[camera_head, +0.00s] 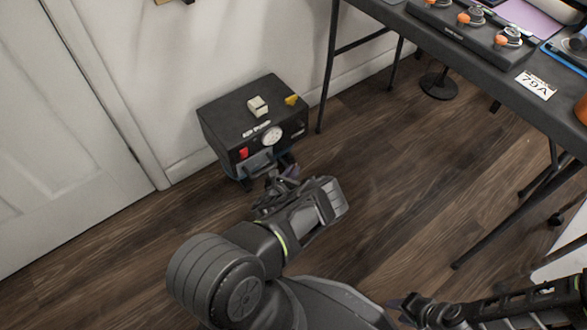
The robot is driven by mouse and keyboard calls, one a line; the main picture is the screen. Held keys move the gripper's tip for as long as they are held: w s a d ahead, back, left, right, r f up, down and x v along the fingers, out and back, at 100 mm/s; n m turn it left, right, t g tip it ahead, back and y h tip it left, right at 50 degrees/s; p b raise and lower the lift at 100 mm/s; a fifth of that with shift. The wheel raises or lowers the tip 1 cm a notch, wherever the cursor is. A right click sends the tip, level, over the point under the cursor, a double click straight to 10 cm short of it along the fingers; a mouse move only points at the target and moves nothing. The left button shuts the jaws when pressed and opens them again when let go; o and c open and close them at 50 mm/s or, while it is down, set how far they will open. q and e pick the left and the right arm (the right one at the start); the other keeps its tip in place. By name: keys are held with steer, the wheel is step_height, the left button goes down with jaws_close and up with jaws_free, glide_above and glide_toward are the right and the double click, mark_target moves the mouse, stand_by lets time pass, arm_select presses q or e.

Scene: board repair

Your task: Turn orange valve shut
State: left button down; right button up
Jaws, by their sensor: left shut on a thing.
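A black box (232,117) with a round gauge (272,136), a red switch (243,153) and a yellow piece (291,100) on top stands on the floor by the wall. My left gripper (284,174) is at the box's lower front. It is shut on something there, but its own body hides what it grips. A grey handle-like part (259,163) shows just beside it. I cannot make out an orange valve on the box; it may be hidden behind the gripper. My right gripper (418,308) is low at the bottom, away from the box; its fingers are unclear.
A dark table (480,62) stands at the upper right, with a black rack (452,30) bearing several orange-tipped parts. A label (535,86) is on its edge. A white door (60,130) is at the left.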

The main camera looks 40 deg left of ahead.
stand_by(0.4)
arm_select(q)
steer(key=c, duration=1.5)
jaws_free()
steer(key=shift+s+d+r+p, duration=0.1)
steer(key=shift+s+r+p, duration=0.15)
steer(key=shift+s+p, duration=0.1)
steer(key=p+v, duration=0.2)
steer(key=v, duration=0.5)
steer(key=shift+f+p, duration=0.1)
steer(key=shift+p, duration=0.2)
steer(key=shift+o, duration=0.5)
